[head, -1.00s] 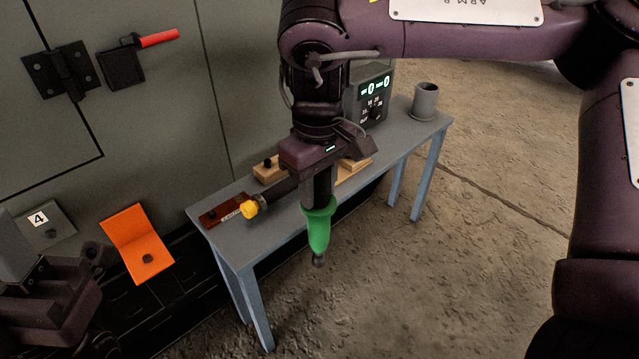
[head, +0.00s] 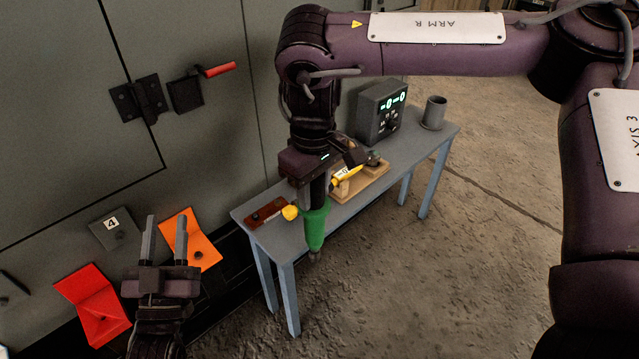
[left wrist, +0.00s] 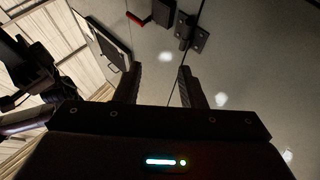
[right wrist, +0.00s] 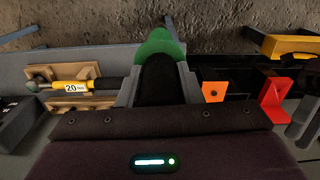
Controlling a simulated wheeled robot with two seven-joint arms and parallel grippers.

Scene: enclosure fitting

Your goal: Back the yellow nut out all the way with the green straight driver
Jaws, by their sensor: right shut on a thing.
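The green straight driver (head: 314,225) is in my right gripper (head: 316,192), shut on it. It hangs upright, tip down, in front of the bench; its green part also shows in the right wrist view (right wrist: 160,45). My left gripper (head: 165,225) is open and empty, fingers up, near the orange bracket; in the left wrist view its fingers (left wrist: 160,85) are apart, facing the cabinet. A yellow bracket (right wrist: 290,46) shows at the right wrist view's upper right, with a dark fitting below its edge. I cannot make out a yellow nut.
The orange bracket (head: 200,247), red bracket (head: 92,300) and grey plate marked 4 (head: 115,230) are along the cabinet. The bench (head: 345,217) holds a brown block (head: 267,214), a small yellow piece (head: 290,212), a yellow-handled tool (head: 347,173), a display box (head: 381,110) and a cup (head: 434,112).

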